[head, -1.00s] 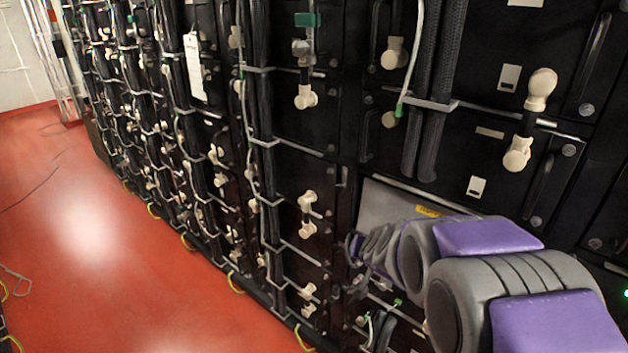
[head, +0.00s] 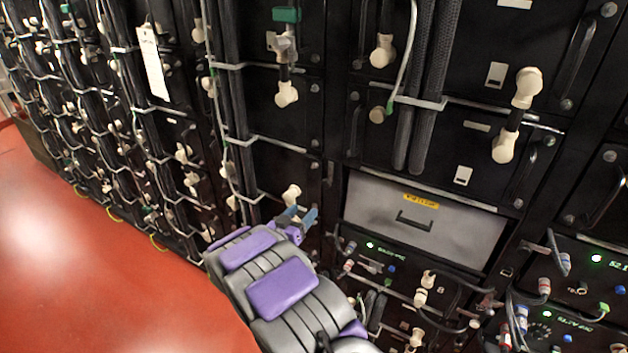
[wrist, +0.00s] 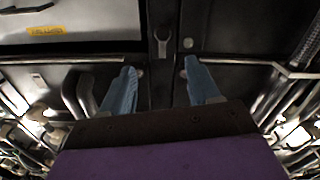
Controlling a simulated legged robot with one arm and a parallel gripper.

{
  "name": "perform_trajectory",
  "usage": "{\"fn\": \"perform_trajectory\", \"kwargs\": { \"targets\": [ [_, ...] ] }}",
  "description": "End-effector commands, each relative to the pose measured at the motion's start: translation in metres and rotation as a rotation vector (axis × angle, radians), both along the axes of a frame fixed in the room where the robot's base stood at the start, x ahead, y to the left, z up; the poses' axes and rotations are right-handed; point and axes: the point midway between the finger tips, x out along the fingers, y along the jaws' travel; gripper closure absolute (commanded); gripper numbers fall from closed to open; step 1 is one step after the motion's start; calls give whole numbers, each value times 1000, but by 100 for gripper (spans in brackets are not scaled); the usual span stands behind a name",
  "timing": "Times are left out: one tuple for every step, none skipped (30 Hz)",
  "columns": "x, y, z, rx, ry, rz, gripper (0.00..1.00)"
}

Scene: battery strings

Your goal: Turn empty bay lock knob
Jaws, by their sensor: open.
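The empty bay (head: 370,215) is a grey recessed panel with a yellow label and a black handle, right of my gripper in the head view. Its edge (wrist: 100,25) shows at the upper left of the wrist view, which looks turned over. My gripper (head: 300,214) has blue fingers and is held up near the dark post left of the bay. In the wrist view my gripper (wrist: 160,68) is open and empty, fingers apart. A fork-shaped metal piece (wrist: 161,42) and a small round knob (wrist: 188,43) lie just beyond the fingertips. I cannot tell which is the lock knob.
Beige terminal fittings (head: 292,195) and black cables (head: 430,90) crowd the racks around my gripper. Units with lights and cables (head: 400,265) sit below the bay. Red floor (head: 100,290) is clear at the left.

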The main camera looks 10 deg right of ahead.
Motion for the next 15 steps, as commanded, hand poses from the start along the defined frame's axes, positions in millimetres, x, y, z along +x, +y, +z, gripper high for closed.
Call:
{"fn": "perform_trajectory", "kwargs": {
  "targets": [
    [2,0,-1,-4,-2,-2,39],
    [3,0,-1,-4,-3,-3,39],
    [7,-2,-1,-5,-3,-4,39],
    [10,-3,-2,-5,-4,-4,39],
    [13,-5,-2,-5,-4,-4,39],
    [18,-9,-2,-5,-4,-5,39],
    [23,-12,-2,-6,-4,-5,39],
    [27,-15,-2,-7,-4,-5,39],
    [33,-20,-3,-6,-3,-6,39],
    [38,-24,-3,-6,-2,-6,39],
    [43,-28,-3,-6,-2,-6,39],
    [50,-32,-2,-4,-3,-3,39],
    [55,-35,-2,-3,-4,-3,39],
    [60,-38,-2,-2,-4,-3,39],
    [66,-44,-1,-3,-4,-4,39]
  ]
}}
